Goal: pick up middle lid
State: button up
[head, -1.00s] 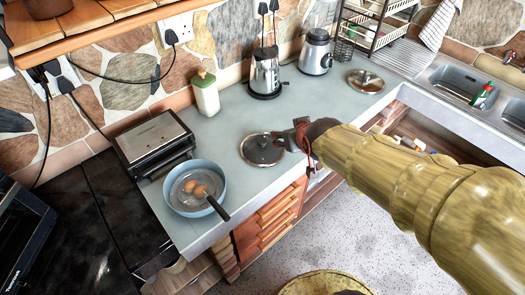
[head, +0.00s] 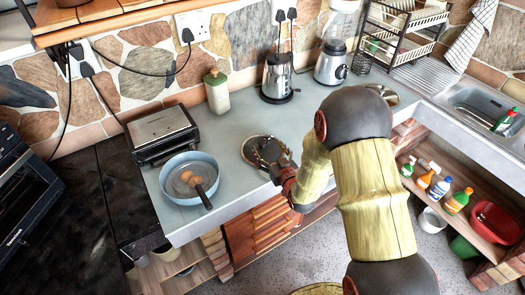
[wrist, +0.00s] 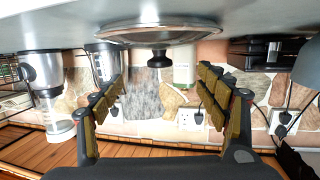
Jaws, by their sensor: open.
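A round lid with a dark knob (head: 250,147) lies on the grey counter, between the blue pan and a second lid. My gripper (head: 273,155) is over its right side in the head view and hides part of it. In the wrist view, which is upside down, the lid (wrist: 160,33) shows its metal rim and black knob beyond the fingertips. The knob lies roughly midway between the fingers. My gripper (wrist: 160,92) is open, with nothing between its pads. The second lid (head: 388,96) is mostly hidden behind my arm.
The blue pan (head: 170,165) with eggs and a black grill (head: 162,132) stand to the left. A soap bottle (head: 217,92), a kettle (head: 277,78) and a blender (head: 331,65) stand along the wall. The sink (head: 480,105) is at right.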

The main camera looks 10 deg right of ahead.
aim_at(265, 146)
jog(key=x, duration=0.4)
jog(key=b+x, duration=0.1)
jog(key=x, duration=0.1)
jog(key=shift+w+f, duration=0.2)
jog(key=shift+f, duration=0.25)
jog(key=shift+c, duration=0.8)
jog(key=shift+s, duration=0.1)
jog(key=c, duration=1.1)
